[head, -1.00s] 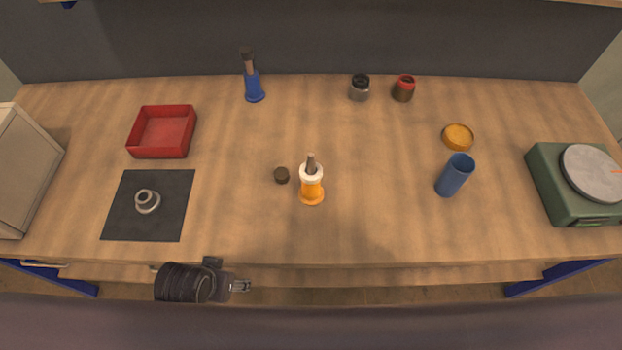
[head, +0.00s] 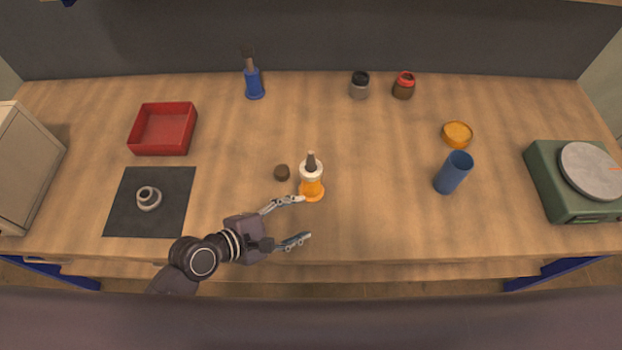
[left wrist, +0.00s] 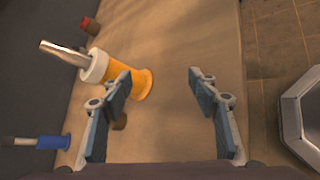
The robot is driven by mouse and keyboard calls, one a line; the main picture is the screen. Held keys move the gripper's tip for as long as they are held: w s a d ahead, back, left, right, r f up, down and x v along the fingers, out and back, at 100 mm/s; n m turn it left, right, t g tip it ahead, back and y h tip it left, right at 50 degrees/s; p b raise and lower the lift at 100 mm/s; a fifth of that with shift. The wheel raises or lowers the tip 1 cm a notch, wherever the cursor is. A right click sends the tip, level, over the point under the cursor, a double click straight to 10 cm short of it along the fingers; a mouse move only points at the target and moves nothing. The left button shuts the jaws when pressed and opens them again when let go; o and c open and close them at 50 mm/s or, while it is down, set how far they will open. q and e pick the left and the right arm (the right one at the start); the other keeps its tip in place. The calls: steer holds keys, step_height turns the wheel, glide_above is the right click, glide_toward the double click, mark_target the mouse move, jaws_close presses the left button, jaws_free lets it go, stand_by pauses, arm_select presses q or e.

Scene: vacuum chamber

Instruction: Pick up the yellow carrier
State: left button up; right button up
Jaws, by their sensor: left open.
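The yellow carrier (head: 312,188) stands upright near the middle of the bench. It is orange-yellow with a flared foot, a white collar and a grey tapered piece sticking out of its top. My left gripper (head: 303,218) is open and empty, just to the front left of the carrier. Its far finger is close to the carrier's foot; I cannot tell if they touch. In the left wrist view the carrier (left wrist: 138,83) shows beyond and partly behind the left-hand finger, outside the gap of the open gripper (left wrist: 165,75). My right gripper is not in view.
A small dark knob (head: 282,173) sits left of the carrier. A blue carrier (head: 254,84) stands at the back. A blue cup (head: 453,173) and an orange dish (head: 457,134) are to the right. A red tray (head: 165,130) and dark mat (head: 125,205) lie left. Bench right of the carrier is clear.

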mark_target(304, 191)
arm_select(q)
steer(key=w+a+n, duration=0.1)
steer(key=n, duration=0.2)
steer(key=w+n+t, duration=0.1)
steer(key=w+n, duration=0.1)
steer(key=n, duration=0.1)
steer(key=w+a+n+t, duration=0.1)
steer(key=w+n, duration=0.1)
steer(key=n, duration=0.2)
steer(key=shift+w+a+f, duration=0.25)
steer(key=shift+a, duration=0.05)
steer(key=shift+w+d+f, duration=0.1)
steer(key=shift+w+d, duration=0.1)
steer(key=shift+w, duration=0.1)
steer(key=x, duration=0.7)
steer(key=shift+s+f, duration=0.15)
steer(key=shift+f, duration=0.1)
steer(key=shift+c, duration=0.4)
steer(key=shift+s, duration=0.1)
jaws_close()
steer(key=shift+r, duration=0.15)
